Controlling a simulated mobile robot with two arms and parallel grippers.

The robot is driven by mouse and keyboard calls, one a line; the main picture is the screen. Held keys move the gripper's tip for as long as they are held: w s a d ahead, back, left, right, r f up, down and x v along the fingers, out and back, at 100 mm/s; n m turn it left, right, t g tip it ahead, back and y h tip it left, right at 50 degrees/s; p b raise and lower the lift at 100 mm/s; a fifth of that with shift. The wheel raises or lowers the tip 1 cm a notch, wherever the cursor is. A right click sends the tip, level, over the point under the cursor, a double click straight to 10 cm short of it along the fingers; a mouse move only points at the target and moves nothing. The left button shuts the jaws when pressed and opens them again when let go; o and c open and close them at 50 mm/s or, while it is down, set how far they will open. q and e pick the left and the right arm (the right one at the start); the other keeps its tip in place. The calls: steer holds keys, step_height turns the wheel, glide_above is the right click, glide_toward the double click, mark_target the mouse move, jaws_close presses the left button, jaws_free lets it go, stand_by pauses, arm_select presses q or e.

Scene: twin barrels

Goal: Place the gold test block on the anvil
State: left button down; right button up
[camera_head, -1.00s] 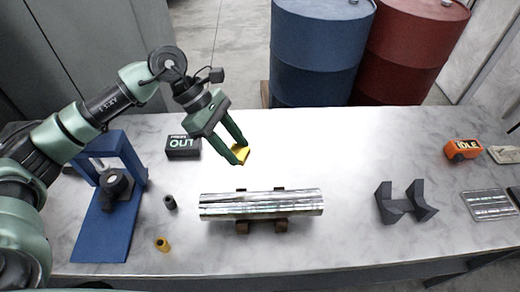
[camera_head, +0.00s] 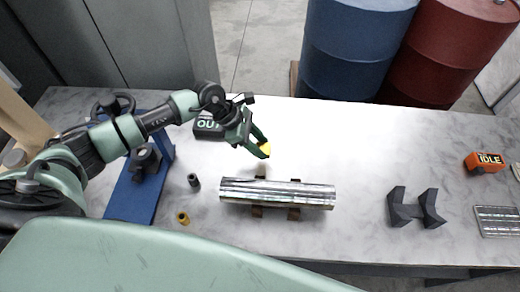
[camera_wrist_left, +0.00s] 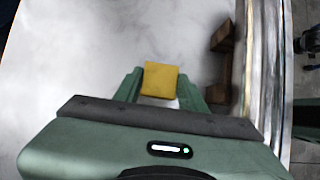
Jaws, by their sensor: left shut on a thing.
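My left gripper (camera_head: 262,150) is shut on the gold test block (camera_head: 265,149), behind the shiny metal cylinder in the head view. In the left wrist view the gold block (camera_wrist_left: 160,80) sits between the two green fingers, above the pale tabletop. A blue stand (camera_head: 134,198) is at the left of the table, partly covered by my left arm. A dark round piece (camera_head: 146,159) on it looks like the anvil; its top shows no block. My right gripper is not in view.
The shiny cylinder (camera_head: 277,193) lies on brown supports. A small dark cylinder (camera_head: 194,182) and a small yellow one (camera_head: 182,218) stand near the blue stand. An "OUT" block (camera_head: 208,127) is behind. Dark V-shaped supports (camera_head: 416,207) and an orange "IDLE" block (camera_head: 484,162) are at right.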

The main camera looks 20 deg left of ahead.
arm_select(q)
steer(key=shift+f+p, duration=0.45)
steer(key=shift+f, duration=1.9)
steer(key=shift+f, duration=0.1)
steer(key=c, duration=1.3)
jaws_free()
steer(key=shift+f, duration=0.1)
steer(key=o, duration=0.5)
steer(key=shift+c, duration=0.2)
